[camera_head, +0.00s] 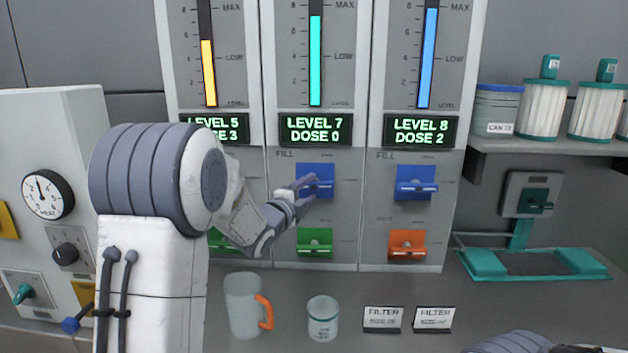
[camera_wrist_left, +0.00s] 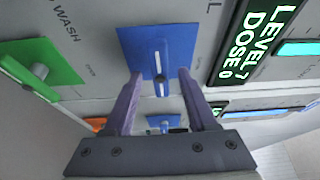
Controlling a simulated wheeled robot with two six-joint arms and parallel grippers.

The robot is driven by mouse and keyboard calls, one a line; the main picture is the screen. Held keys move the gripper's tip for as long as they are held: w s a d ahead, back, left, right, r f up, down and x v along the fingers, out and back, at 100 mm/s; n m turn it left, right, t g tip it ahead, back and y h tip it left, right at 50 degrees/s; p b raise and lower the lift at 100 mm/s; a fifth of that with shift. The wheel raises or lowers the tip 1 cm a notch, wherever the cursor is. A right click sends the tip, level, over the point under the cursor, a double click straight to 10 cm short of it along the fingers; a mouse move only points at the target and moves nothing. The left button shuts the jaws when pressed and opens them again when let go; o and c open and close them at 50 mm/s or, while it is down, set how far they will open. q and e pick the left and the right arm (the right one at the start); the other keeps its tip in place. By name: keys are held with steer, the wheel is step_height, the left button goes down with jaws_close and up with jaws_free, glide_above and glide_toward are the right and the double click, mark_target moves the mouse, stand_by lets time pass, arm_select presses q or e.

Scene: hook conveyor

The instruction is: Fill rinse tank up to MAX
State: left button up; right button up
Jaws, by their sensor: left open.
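Three tank panels stand side by side. The left gauge (camera_head: 208,75) has an orange column, and its display is partly hidden by my arm. The middle gauge (camera_head: 315,60) has a teal column a little below MAX; its display (camera_head: 315,129) reads LEVEL 7, DOSE 0. The right gauge (camera_head: 429,58) has a blue column near MAX; its display (camera_head: 420,131) reads LEVEL 8, DOSE 2. No tank name is readable. My left gripper (camera_head: 305,191) is open at the middle blue FILL lever (camera_head: 316,174). In the left wrist view its fingers (camera_wrist_left: 160,73) straddle the lever (camera_wrist_left: 161,60); contact is unclear.
Below are a green lever (camera_head: 314,243) and an orange lever (camera_head: 407,245). The right panel has another blue lever (camera_head: 416,183). On the counter stand a jug (camera_head: 243,305), a canister (camera_head: 322,318) and two FILTER cards (camera_head: 383,319). Filter cartridges (camera_head: 545,110) stand on the right shelf.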

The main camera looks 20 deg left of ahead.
mark_target(313, 188)
arm_select(q)
steer(key=shift+w+d, duration=0.2)
steer(key=shift+w, duration=1.35)
jaws_close()
steer(key=shift+f+b, duration=0.15)
steer(key=shift+b, duration=0.2)
steer(key=n+t+b, duration=0.1)
steer(key=n+b, duration=0.2)
steer(key=b, duration=0.2)
steer(key=n+t+y+b, duration=0.1)
steer(key=n+b, duration=0.3)
steer(key=b, duration=0.1)
steer(key=shift+f+b, duration=0.15)
steer(key=shift+b, duration=0.15)
steer(key=shift+r+n+t+y+b, duration=0.3)
steer(key=shift+n+t+b, duration=0.1)
steer(key=shift+n+b, duration=0.7)
jaws_free()
